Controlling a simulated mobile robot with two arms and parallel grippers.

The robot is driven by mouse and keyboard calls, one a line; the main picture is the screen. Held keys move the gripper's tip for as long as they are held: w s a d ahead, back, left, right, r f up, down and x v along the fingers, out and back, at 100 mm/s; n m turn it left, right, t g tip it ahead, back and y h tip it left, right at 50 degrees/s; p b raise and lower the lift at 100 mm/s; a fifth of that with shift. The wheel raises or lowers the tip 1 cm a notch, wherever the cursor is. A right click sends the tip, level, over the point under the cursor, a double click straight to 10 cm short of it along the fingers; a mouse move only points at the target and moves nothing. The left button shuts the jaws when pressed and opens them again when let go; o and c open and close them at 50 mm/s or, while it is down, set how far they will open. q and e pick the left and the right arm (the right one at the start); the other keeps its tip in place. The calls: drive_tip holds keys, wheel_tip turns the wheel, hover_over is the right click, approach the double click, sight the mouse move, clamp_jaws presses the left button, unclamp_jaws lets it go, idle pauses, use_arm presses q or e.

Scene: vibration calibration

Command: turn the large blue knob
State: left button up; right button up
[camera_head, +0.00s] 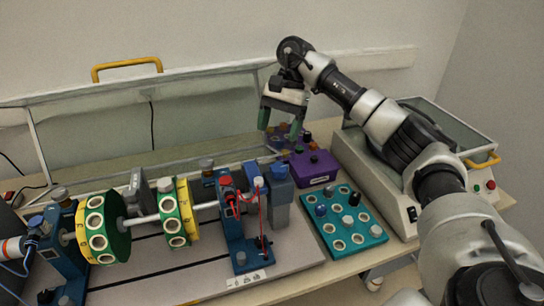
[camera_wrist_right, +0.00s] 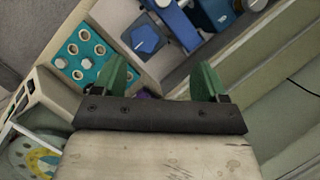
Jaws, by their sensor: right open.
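My right gripper (camera_head: 280,124) is open and empty, raised over the back of the purple control box (camera_head: 318,181). It also shows in the right wrist view (camera_wrist_right: 160,78), with two green fingers spread apart. A small blue knob (camera_head: 320,210) stands on the teal panel (camera_head: 345,237), to the right of the shaft rig. A larger blue piece (camera_head: 279,171) tops a grey-blue block beside the rig; a blue pentagon-shaped top (camera_wrist_right: 146,39) shows in the right wrist view. I cannot tell which of these is the large blue knob. The gripper touches neither. My left gripper is out of view.
The rig with green and yellow discs (camera_head: 104,225) fills the left. A clear cover with a yellow handle (camera_head: 127,64) stands open behind it. A light grey machine (camera_head: 352,168) with a switch is right of the teal panel, partly behind my right arm.

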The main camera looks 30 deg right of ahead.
sight(279, 167)
drive_tip(key=shift+h, duration=0.3)
drive_tip(key=s+f, duration=0.1)
drive_tip(key=f, duration=0.1)
drive_tip(key=f+p, duration=0.1)
drive_tip(key=f, duration=0.2)
drive_tip(key=s+a+f+p, duration=0.1)
drive_tip(key=f, duration=0.1)
drive_tip(key=shift+s+f, duration=0.25)
drive_tip(key=shift+s, duration=0.1)
drive_tip(key=shift+s+a+f, duration=0.1)
drive_tip(key=shift+a+f, duration=0.15)
drive_tip(key=shift+f, duration=0.3)
drive_tip(key=c, duration=0.9)
